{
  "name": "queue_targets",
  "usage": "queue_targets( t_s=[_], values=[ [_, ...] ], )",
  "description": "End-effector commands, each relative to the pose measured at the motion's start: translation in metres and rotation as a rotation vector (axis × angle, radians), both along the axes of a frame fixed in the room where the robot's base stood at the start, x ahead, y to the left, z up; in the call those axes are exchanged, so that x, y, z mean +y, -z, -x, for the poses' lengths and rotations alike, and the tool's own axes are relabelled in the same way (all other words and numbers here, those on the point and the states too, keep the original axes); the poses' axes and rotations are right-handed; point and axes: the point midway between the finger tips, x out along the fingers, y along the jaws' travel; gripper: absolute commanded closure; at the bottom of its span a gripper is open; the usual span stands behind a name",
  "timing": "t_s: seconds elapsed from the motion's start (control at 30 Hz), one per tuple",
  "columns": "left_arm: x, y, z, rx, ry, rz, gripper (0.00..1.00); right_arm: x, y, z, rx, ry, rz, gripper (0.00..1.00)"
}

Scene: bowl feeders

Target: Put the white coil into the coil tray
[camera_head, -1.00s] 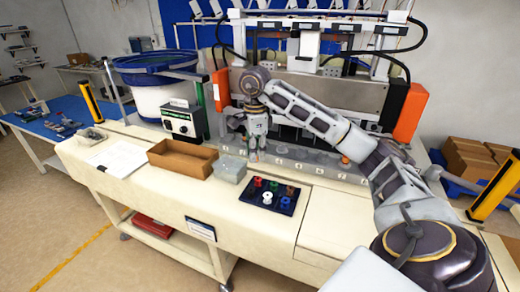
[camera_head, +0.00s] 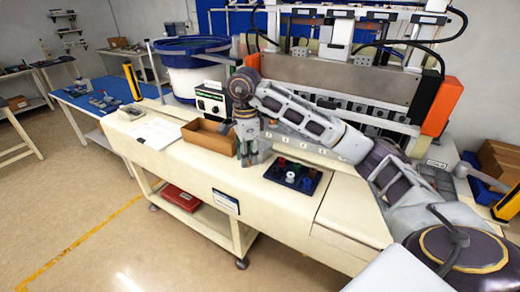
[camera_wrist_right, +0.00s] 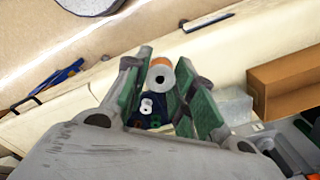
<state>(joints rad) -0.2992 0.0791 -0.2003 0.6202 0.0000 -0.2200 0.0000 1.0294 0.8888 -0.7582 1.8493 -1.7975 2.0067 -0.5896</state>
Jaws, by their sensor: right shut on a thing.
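My right gripper (camera_head: 248,161) hangs just left of the coil tray in the head view. In the right wrist view its green-padded fingers (camera_wrist_right: 164,88) are shut on a white coil (camera_wrist_right: 156,80), a round piece with a central hole and an orange strip behind its rim. The arm hides this coil in the head view. The dark blue coil tray (camera_head: 271,174) lies flat on the bench, with red, green and blue coils and another white piece (camera_head: 312,173) standing in it. The tray (camera_wrist_right: 137,115) shows below the held coil in the wrist view. My left gripper is not in view.
A brown open box (camera_head: 208,142) stands left of the gripper. A small grey box (camera_wrist_right: 236,108) sits beside it, mostly hidden in the head view. The bowl feeder (camera_head: 195,75) and the machine frame (camera_head: 340,80) rise behind. The bench front right of the tray is clear.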

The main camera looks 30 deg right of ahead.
Motion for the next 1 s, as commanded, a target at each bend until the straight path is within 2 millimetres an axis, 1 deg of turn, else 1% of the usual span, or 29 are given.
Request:
queue_targets(
  t_s=[0.03, 0.17, 0.27, 0.4, 0.5, 0.7, 1.0],
  values=[
    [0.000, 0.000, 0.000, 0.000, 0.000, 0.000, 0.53, 0.013, 0.003, -0.001, -0.001, -0.032, -0.001, 0.91],
    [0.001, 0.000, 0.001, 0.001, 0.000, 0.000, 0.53, 0.046, 0.016, -0.003, -0.001, -0.129, 0.003, 0.91],
    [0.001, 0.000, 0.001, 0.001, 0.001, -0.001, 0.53, 0.071, 0.031, -0.003, 0.000, -0.223, 0.006, 0.91],
    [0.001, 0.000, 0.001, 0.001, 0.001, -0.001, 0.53, 0.104, 0.062, -0.003, 0.000, -0.387, 0.007, 0.91],
    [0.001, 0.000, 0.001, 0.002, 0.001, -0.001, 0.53, 0.120, 0.085, -0.002, 0.000, -0.500, 0.007, 0.91],
    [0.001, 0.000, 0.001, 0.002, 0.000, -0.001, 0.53, 0.144, 0.129, 0.002, -0.002, -0.713, 0.005, 0.91],
    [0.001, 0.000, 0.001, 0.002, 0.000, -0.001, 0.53, 0.164, 0.196, 0.015, -0.005, -1.013, 0.003, 0.91]
  ],
)
